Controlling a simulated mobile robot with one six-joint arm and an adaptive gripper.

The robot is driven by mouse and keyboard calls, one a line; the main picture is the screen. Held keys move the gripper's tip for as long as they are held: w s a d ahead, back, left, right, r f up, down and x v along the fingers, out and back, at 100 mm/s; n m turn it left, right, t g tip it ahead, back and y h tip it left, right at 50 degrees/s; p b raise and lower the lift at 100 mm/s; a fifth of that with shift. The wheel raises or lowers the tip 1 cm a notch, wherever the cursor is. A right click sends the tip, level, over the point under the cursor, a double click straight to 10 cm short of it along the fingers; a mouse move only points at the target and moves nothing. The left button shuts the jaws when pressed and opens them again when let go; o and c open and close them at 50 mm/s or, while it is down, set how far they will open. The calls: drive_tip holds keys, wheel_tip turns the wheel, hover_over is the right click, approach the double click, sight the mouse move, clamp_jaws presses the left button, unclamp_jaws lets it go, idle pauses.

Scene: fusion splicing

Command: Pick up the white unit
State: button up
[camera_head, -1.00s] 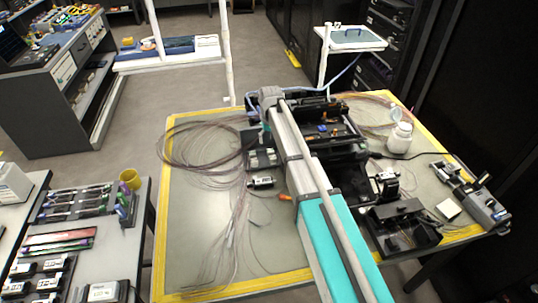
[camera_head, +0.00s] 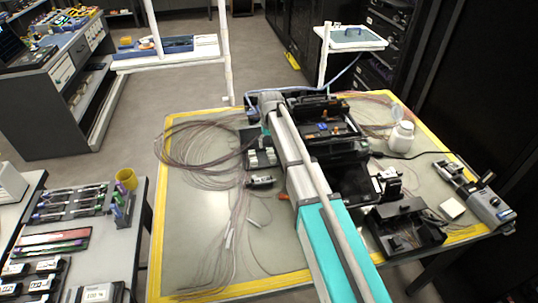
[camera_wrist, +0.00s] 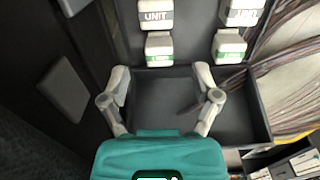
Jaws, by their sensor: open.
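One white unit (camera_wrist: 160,48) with a green front edge lies just beyond my fingertips, slightly left of the gap's middle. Another (camera_wrist: 156,15), lettered UNIT, is behind it. Two more stand to the right, a nearer one (camera_wrist: 228,47) and a farther one (camera_wrist: 240,12). My gripper (camera_wrist: 161,72) is open and empty, its fingers spread over the bare tray floor. In the head view the white units (camera_head: 264,158) show left of my arm, which hides my fingers.
Thin fibre loops (camera_head: 200,145) spread over the left of the table (camera_head: 285,240). A black device (camera_head: 330,130) stands right of my arm. A white bottle (camera_head: 401,138) and a black box (camera_head: 404,230) stand farther right. The tray's walls surround my fingers.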

sight(270, 149)
drive_tip(key=shift+f+b, duration=1.45)
drive_tip(key=shift+f, duration=0.35)
clamp_jaws()
drive_tip(key=shift+r, duration=0.25)
wheel_tip(270, 149, up, 3)
drive_tip(key=p, duration=0.3)
drive_tip(key=s+a+r+p, duration=0.6)
drive_tip(key=s+r+p, duration=0.3)
drive_tip(key=s, duration=0.3)
drive_tip(key=shift+s+a+r+p, duration=0.15)
drive_tip(key=shift+a+r+p, duration=0.2)
drive_tip(key=shift+p, duration=0.2)
